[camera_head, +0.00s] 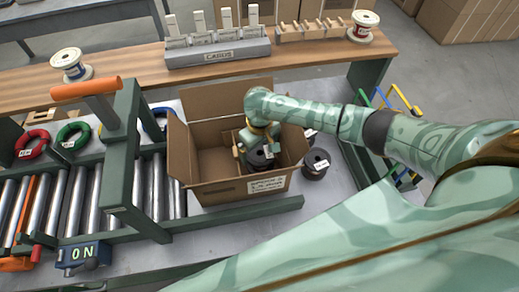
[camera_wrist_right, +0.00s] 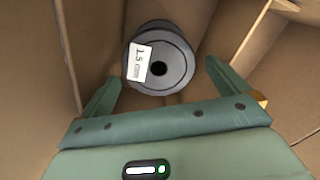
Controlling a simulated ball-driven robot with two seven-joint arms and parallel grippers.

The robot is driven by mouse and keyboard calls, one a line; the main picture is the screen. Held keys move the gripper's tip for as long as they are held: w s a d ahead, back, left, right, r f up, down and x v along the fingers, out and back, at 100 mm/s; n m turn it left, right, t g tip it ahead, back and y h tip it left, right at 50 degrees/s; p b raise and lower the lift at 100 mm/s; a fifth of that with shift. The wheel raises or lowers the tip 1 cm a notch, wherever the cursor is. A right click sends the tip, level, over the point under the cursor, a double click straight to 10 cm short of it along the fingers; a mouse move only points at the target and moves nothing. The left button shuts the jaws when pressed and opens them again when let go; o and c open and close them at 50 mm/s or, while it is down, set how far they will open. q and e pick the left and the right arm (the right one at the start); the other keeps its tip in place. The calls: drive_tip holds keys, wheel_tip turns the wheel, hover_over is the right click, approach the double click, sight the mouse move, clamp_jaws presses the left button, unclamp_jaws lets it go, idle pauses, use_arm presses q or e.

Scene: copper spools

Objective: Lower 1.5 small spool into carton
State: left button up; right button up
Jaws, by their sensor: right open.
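The open cardboard carton (camera_head: 215,188) stands on the bench, with a divider inside. The dark grey small spool with a white 1.5 mm label (camera_wrist_right: 178,82) is down in the carton, in its right part; in the head view the spool (camera_head: 259,161) is partly hidden by my gripper. My right gripper (camera_head: 256,144) reaches into the carton from above. In the right wrist view its two fingers (camera_wrist_right: 162,74) are spread to either side of the spool, with gaps showing between them and it. My left gripper does not show.
More dark spools (camera_head: 316,163) stand just right of the carton. A roller conveyor (camera_head: 82,196) with a green frame and orange handle (camera_head: 86,89) is at left. Red (camera_head: 33,144) and green (camera_head: 73,136) coils lie behind it. The carton's raised flaps and walls surround my gripper.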

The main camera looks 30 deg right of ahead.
wheel_tip(320, 180, up, 13)
drive_tip(key=p, duration=0.4)
drive_tip(key=shift+r, duration=0.15)
